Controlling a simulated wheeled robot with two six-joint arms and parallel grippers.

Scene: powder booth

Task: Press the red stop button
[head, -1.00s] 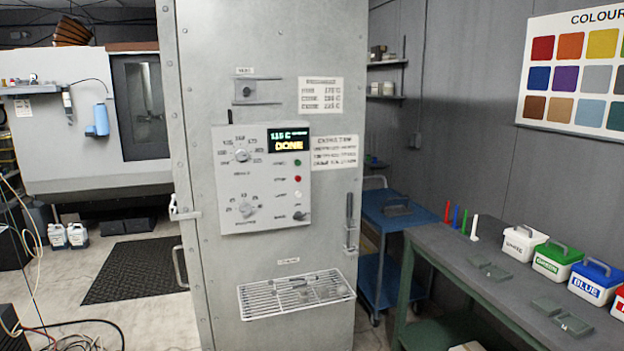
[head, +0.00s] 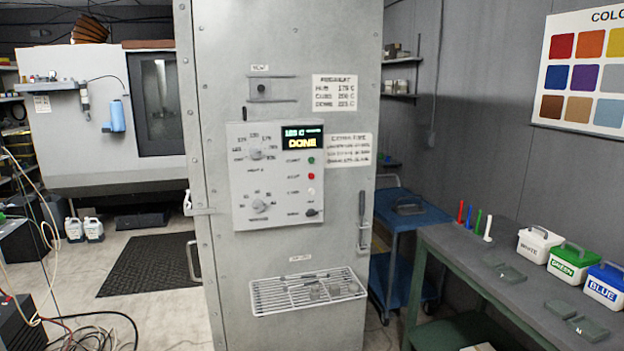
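The red stop button (head: 311,176) is a small round button on the light control panel (head: 275,205) on the front of the grey oven cabinet. A green button (head: 311,160) sits above it and a white button (head: 311,191) below it. Two dials, one above the other, are on the panel's left side. Neither of my grippers shows in the head view.
A wire rack (head: 308,291) juts from the cabinet below the panel. A door handle (head: 363,225) is at its right. A green workbench (head: 480,262) with paint tubs and a blue cart (head: 405,220) stand to the right. Cables lie on the floor at left.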

